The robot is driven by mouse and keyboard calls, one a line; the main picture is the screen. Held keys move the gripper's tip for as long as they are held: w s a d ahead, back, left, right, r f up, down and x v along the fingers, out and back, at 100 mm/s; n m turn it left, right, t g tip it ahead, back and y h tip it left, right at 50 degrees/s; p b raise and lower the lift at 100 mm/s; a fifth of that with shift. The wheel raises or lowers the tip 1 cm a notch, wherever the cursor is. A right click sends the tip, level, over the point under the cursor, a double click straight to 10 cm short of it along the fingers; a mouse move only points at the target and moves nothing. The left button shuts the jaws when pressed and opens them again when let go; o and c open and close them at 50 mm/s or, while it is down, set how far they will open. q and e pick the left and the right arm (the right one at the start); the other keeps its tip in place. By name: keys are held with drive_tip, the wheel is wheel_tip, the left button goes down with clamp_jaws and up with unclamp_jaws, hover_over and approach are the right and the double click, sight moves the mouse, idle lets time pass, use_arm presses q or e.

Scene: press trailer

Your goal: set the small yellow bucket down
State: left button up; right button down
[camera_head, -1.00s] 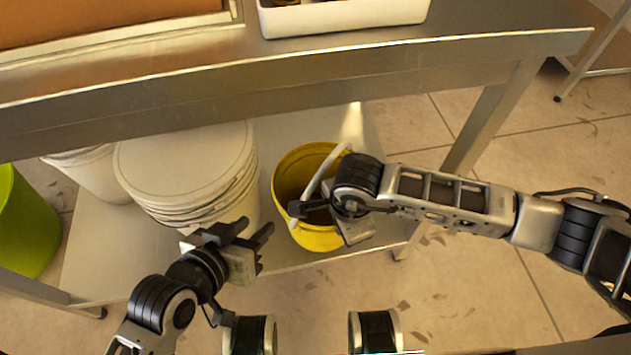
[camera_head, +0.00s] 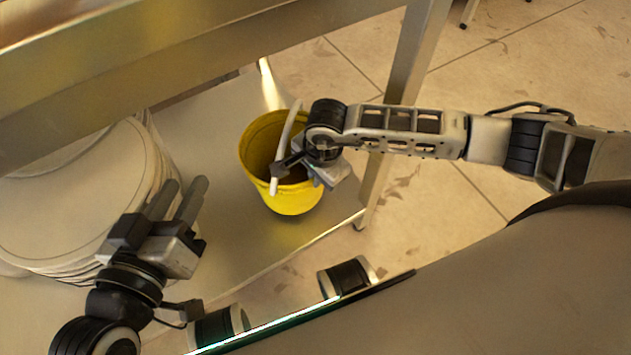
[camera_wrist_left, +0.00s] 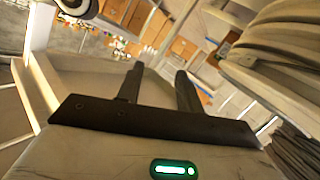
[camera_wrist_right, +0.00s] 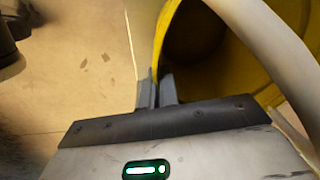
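The small yellow bucket (camera_head: 292,200) is upright over the right end of the lower metal shelf, near its front edge. I cannot tell whether its base touches the shelf. Its pale handle (camera_head: 286,130) leans across the opening. My right gripper (camera_head: 325,172) is at the bucket's right side. In the right wrist view its fingers (camera_wrist_right: 157,92) are close together on the bucket's yellow rim (camera_wrist_right: 160,40), with the handle (camera_wrist_right: 265,60) to their right. The fingertips are hidden in the head view. My left gripper (camera_head: 184,198) is empty with fingers apart, left of the bucket.
The lower shelf (camera_head: 235,215) has bare room around the bucket. The table's front beam (camera_head: 170,60) runs above, and a metal leg (camera_head: 400,110) stands right of the bucket.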

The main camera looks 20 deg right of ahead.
drive_tip(key=f+b, duration=0.2)
drive_tip(key=f, duration=0.1)
drive_tip(key=shift+w+d+f, duration=0.1)
drive_tip(key=shift+w+f, duration=0.05)
drive_tip(key=shift+w, duration=0.05)
use_arm(q)
drive_tip(key=shift+w+d+r+n+t+h, duration=0.15)
drive_tip(key=shift+d+r+n+t+h, duration=0.15)
drive_tip(key=shift+d+r+n+h, duration=0.15)
use_arm(e)
drive_tip(key=shift+f, duration=0.2)
drive_tip(key=c, duration=1.7)
unclamp_jaws()
